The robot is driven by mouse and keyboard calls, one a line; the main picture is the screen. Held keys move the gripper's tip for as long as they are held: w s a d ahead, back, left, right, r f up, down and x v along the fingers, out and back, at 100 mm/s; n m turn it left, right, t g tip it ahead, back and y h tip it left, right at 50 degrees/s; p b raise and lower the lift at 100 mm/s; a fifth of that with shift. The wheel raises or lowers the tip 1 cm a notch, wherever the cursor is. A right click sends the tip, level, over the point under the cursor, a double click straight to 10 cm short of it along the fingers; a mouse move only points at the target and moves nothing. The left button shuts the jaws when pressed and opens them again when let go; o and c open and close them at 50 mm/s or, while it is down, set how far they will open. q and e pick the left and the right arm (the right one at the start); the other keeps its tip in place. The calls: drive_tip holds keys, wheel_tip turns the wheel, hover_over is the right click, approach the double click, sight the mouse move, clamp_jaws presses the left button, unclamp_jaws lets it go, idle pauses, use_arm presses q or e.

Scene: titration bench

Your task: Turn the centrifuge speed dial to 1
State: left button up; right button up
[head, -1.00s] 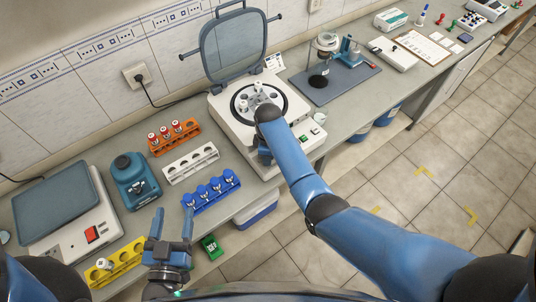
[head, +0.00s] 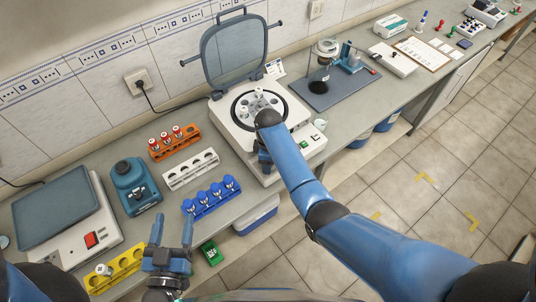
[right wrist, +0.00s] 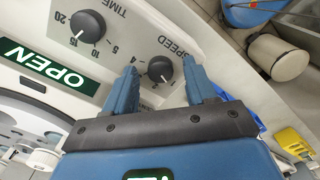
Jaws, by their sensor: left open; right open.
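The centrifuge (head: 222,116) stands on the bench with its lid (head: 235,52) raised. In the right wrist view, its black speed dial (right wrist: 159,69) sits on the sloped front panel beside the word SPEED, with a white pointer line and printed numbers partly hidden. My right gripper (right wrist: 160,85) is open, with one blue finger on each side of the speed dial; I cannot tell whether they touch it. In the head view, my right arm hides the dial. My left gripper (head: 172,232) is open and empty near the bench's front edge.
The time dial (right wrist: 87,26) and green OPEN label (right wrist: 46,66) are near the speed dial. Blue (head: 212,202), white (head: 191,171) and orange (head: 174,145) racks stand left of the centrifuge. A stand with a grey base (head: 326,93) is to its right.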

wheel_tip(320, 180, up, 11)
drive_tip(key=b, duration=0.2)
drive_tip(key=shift+f, duration=0.2)
idle(0.6)
drive_tip(key=w+a+r+m+t+y+b, duration=0.1)
drive_tip(key=w+r+m+t+y, duration=0.1)
drive_tip(key=w+r+m+t, duration=0.25)
drive_tip(key=w+r+m+t+y+b, duration=0.1)
drive_tip(key=w+m+t+y, duration=0.2)
drive_tip(key=w+t, duration=0.3)
drive_tip(key=s+d+f+m+t+h+b, duration=0.1)
drive_tip(key=s+d+f+m+t+b, duration=0.3)
drive_tip(key=s+d, duration=0.6)
drive_tip(key=s+d+r+m+t+h+b, duration=0.1)
drive_tip(key=s+d+m+t, duration=0.35)
drive_tip(key=s, duration=0.85)
drive_tip(key=s+d+f+h+b, duration=0.1)
drive_tip(key=s+d+f, duration=0.1)
drive_tip(key=s, duration=0.3)
drive_tip(key=s+d+f+h+b, duration=0.1)
drive_tip(key=s+d+f+b, duration=0.1)
drive_tip(key=s, duration=0.3)
drive_tip(key=s+d+f+g+h+b, duration=0.1)
drive_tip(key=s+d+f, duration=0.3)
drive_tip(key=s, duration=0.2)
drive_tip(key=shift+f, duration=0.25)
